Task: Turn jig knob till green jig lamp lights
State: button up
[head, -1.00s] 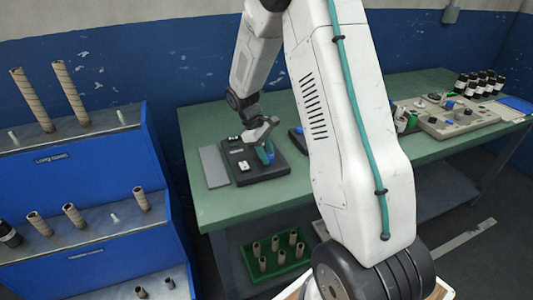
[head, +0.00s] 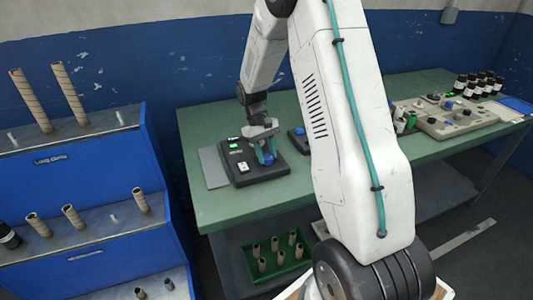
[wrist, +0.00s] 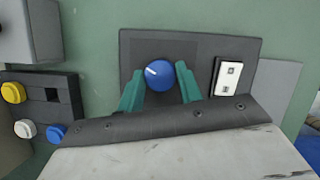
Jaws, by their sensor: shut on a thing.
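The jig is a black plate (head: 262,174) on the green bench, and it also shows in the wrist view (wrist: 190,48). A small lamp (head: 235,146) on the jig glows green in the head view. The jig knob (wrist: 159,76) is round and blue with a white pointer mark toward its upper left. My gripper (wrist: 159,72) has one teal finger on each side of the knob and is shut on it. In the head view my gripper (head: 265,152) comes down over the knob and partly hides it. The lamp cannot be made out in the wrist view.
A white switch block (wrist: 230,76) sits on the jig beside the knob. A dark box with yellow, white and blue buttons (wrist: 40,108) stands nearby. A grey sheet (head: 213,168) lies left of the jig. A blue rack (head: 70,180) with cardboard tubes stands at left.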

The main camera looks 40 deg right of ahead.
jog(key=o, duration=1)
jog(key=v, duration=0.7)
jog(key=shift+w+r, duration=0.2)
jog(key=shift+r, duration=0.15)
